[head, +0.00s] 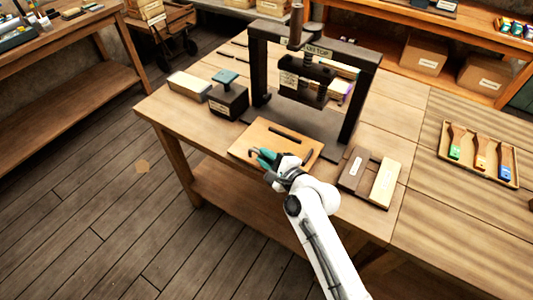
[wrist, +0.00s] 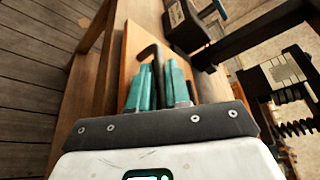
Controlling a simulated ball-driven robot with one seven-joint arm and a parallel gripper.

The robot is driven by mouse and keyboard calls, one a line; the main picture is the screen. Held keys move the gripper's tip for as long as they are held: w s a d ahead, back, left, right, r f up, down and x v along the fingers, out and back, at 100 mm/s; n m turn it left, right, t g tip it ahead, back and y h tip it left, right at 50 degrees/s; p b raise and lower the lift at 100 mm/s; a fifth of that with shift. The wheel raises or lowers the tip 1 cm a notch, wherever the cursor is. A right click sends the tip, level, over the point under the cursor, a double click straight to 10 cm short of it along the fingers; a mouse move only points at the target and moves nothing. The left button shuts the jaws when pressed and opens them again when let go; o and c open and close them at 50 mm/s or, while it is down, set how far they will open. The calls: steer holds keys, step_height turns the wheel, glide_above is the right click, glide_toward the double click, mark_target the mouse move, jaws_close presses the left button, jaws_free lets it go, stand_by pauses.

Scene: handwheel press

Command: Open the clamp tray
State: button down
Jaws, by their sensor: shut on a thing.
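The clamp tray (head: 257,132) is a flat tan board sticking out at the front of the handwheel press (head: 349,112). Dark bars lie on its top. The tray also shows as an orange-tan panel in the wrist view (wrist: 132,40). My gripper (head: 263,158) is at the tray's near left part, with its teal fingers over the board. In the wrist view my gripper (wrist: 158,80) is shut on a dark bent handle (wrist: 150,52), which runs down between the fingers. The fingers hide the handle's lower part.
A dark block with a teal top (head: 228,98) and a pale block (head: 190,85) stand left of the press. Brown and pale blocks (head: 384,184) lie to the right. A tray of coloured-handled tools (head: 480,153) is farther right.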

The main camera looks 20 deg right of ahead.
steer(key=shift+s+a, duration=0.2)
steer(key=shift+s, duration=0.05)
steer(key=c, duration=1.4)
jaws_free()
steer(key=shift+c, duration=0.2)
steer(key=b+v, duration=0.1)
steer(key=v, duration=0.9)
steer(key=shift+s, duration=0.35)
steer(key=shift+d, duration=0.1)
